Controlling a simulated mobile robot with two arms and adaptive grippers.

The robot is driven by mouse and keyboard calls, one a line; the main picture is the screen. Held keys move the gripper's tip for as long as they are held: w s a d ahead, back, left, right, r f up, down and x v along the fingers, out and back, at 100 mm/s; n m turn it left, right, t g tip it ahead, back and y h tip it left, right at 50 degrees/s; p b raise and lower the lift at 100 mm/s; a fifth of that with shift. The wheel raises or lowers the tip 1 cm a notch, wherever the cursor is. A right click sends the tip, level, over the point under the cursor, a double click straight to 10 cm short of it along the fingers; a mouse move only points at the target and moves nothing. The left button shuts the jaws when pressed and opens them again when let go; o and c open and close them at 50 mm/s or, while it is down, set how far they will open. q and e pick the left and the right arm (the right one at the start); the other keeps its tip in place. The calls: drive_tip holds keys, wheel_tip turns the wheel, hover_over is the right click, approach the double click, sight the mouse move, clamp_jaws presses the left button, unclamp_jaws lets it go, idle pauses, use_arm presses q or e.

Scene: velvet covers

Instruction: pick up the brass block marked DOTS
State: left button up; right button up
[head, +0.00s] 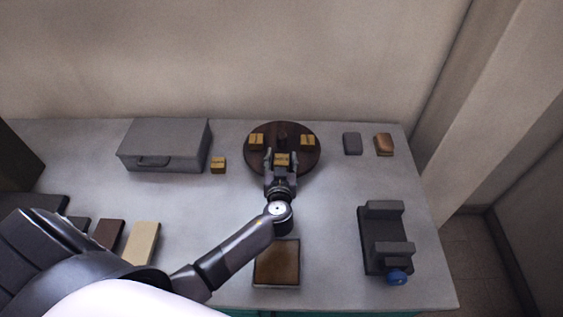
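A round dark wooden turntable (282,128) stands at the back middle of the table. It bears three brass blocks: a left one (256,141), a right one (307,141) and a front one (282,157). The front block has dark lettering too small to read, so I cannot tell which is marked DOTS. My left gripper (281,166) reaches over the turntable's front edge. Its fingers stand apart on either side of the front block, with small gaps seeming to show beside it. Another brass block (218,165) sits on the table left of the turntable. My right gripper is not in view.
A grey case (165,140) stands at the back left. A brown-topped pad (277,262) lies below my forearm. A dark stand with a blue knob (385,240) is at the right. Two small blocks (352,144) (384,144) lie at the back right. Flat panels (141,243) lie front left.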

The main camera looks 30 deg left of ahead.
use_arm(q)
clamp_jaws()
idle(0.4)
drive_tip(key=shift+r, duration=0.2)
